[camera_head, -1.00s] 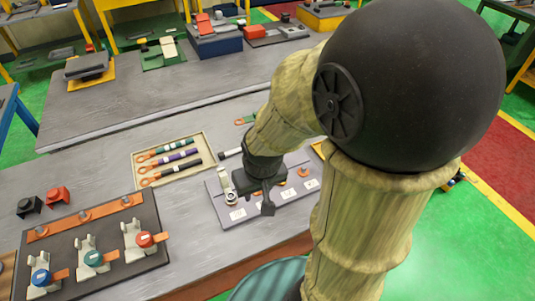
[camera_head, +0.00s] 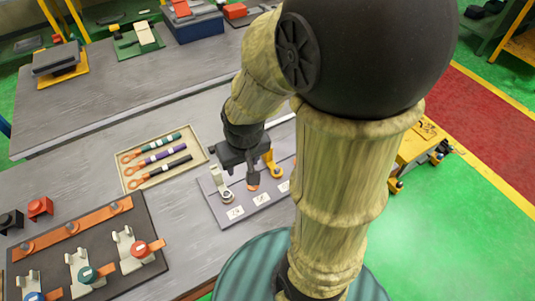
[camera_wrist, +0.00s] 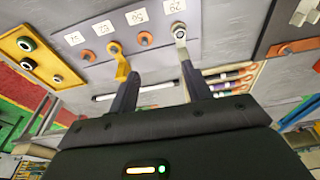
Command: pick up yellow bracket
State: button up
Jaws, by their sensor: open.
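The yellow bracket (camera_head: 270,163) stands on the grey labelled board (camera_head: 240,214), just right of my gripper (camera_head: 238,183) in the head view. In the wrist view the yellow bracket (camera_wrist: 119,62) shows just beyond the left fingertip of my gripper (camera_wrist: 158,70). I cannot tell if they touch. The fingers are apart with nothing between them. A whitish bracket with a ring end (camera_wrist: 180,40) lies beyond the right fingertip. It also stands at the board's left end in the head view (camera_head: 221,184).
A tray (camera_head: 133,184) with several coloured handled pieces lies left of the board. A dark fixture board (camera_head: 100,235) with whitish clamps is at the lower left. Bare bench lies between the fixture and the board.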

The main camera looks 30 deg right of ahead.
jog(key=w+d+g+p, duration=0.2)
jog(key=w+d+p, duration=0.2)
jog(key=w+d, duration=0.7)
jog(key=shift+w+d+r+g, duration=0.3)
jog(key=shift+w+d, duration=0.1)
jog(key=shift+d, duration=0.6)
jog(key=shift+f, duration=0.1)
notch_tip(320, 180, down, 12)
jog(key=shift+p, duration=1.25)
jog(key=shift+f, duration=0.15)
